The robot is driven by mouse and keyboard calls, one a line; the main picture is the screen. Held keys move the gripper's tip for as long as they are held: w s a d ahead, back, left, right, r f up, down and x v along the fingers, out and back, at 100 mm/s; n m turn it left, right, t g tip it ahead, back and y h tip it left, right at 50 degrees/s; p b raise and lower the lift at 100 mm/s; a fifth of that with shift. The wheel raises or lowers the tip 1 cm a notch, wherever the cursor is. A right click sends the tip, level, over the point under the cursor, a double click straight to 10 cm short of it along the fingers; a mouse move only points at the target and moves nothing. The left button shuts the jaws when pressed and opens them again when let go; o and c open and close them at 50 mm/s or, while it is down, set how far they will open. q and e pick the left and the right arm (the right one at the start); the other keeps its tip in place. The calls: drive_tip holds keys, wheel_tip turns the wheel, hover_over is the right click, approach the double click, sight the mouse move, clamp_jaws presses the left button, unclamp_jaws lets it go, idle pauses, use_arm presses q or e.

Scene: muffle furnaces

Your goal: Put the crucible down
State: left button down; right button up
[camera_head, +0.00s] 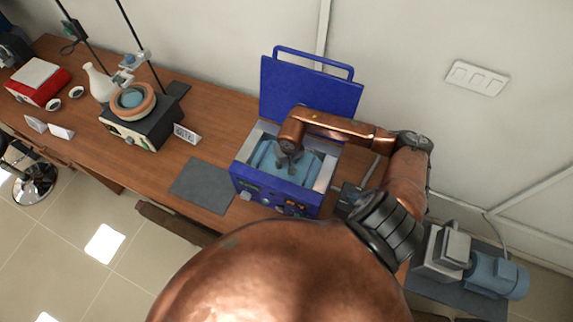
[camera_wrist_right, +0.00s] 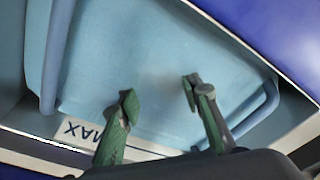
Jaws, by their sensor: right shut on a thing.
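My right gripper (camera_head: 288,160) reaches down into the open blue box-shaped bath (camera_head: 275,195). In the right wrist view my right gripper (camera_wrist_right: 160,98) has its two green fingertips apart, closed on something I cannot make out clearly. No crucible shows distinctly between the fingers. Below them is the pale blue inside of the bath (camera_wrist_right: 165,50), with rounded rails at its sides and a label reading MAX (camera_wrist_right: 90,130). I cannot tell whether the held thing touches the bottom. My left gripper is not in view.
The blue lid (camera_head: 310,90) stands raised behind the bath. A dark grey mat (camera_head: 203,184) lies bare to its left. Farther left are a heater with a round bowl (camera_head: 133,100), a white flask (camera_head: 99,83) and small white dishes (camera_head: 53,104). A pump (camera_head: 490,272) is at right.

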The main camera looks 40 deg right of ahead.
drive_tip(key=shift+f, duration=0.15)
drive_tip(key=o, duration=1)
drive_tip(key=shift+r, duration=0.5)
drive_tip(key=r, duration=0.3)
drive_tip(key=s+r+b, duration=0.1)
drive_tip(key=r, duration=0.3)
drive_tip(key=r+b, duration=0.1)
drive_tip(key=r, duration=0.3)
drive_tip(key=shift+s+a+r, duration=0.1)
drive_tip(key=shift+s+a, duration=0.15)
drive_tip(key=shift+s, duration=0.1)
